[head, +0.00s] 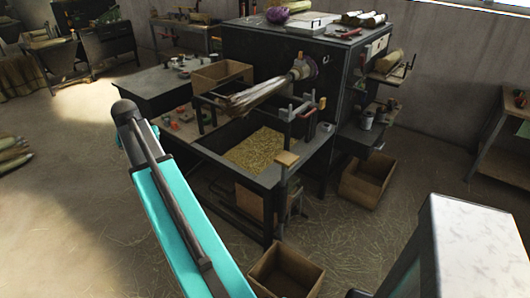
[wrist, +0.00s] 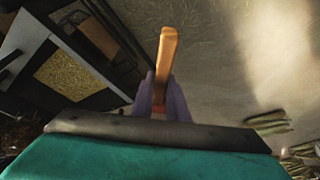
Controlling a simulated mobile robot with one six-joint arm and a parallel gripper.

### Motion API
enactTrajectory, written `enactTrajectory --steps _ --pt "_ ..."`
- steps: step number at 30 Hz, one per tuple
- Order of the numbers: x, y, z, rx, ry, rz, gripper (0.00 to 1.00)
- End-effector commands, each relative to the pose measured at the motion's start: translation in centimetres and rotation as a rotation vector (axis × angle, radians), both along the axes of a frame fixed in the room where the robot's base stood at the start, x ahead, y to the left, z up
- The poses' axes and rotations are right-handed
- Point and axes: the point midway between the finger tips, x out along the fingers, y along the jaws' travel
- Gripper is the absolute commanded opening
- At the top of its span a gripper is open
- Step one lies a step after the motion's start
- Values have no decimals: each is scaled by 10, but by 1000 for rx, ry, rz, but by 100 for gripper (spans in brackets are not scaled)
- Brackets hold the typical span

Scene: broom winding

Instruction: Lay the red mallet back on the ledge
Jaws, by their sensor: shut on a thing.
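In the wrist view my gripper (wrist: 159,98) is shut on a tool with an orange-brown wooden handle (wrist: 166,52). A small bit of red shows at the handle's lower end between the purple-grey fingers, so I take it for the red mallet. Its head is hidden. The handle points away from the gripper over open floor, clear of any surface. The gripper and mallet do not show in the head view. A dark side shelf (head: 362,139) juts from the right of the black machine; I cannot tell whether it is the ledge.
The black machine (head: 262,60) holds a broom (head: 255,95) above a straw-filled tray (head: 262,152). A workbench (head: 505,150) stands at far right. Floor at left is largely clear.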

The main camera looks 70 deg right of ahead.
Motion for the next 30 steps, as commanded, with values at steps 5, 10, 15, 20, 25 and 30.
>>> enactTrajectory --steps 5,10,15,20,25,30 --pt "-26 -67 -19 -3 1 -145 0" --pt "-57 -123 -36 -4 1 -275 0" --pt "-92 -176 -53 -7 1 -402 0" --pt "-130 -223 -70 -9 2 -521 0" --pt "-173 -269 -88 -13 1 -642 0" --pt "-220 -312 -105 -20 0 -761 0"
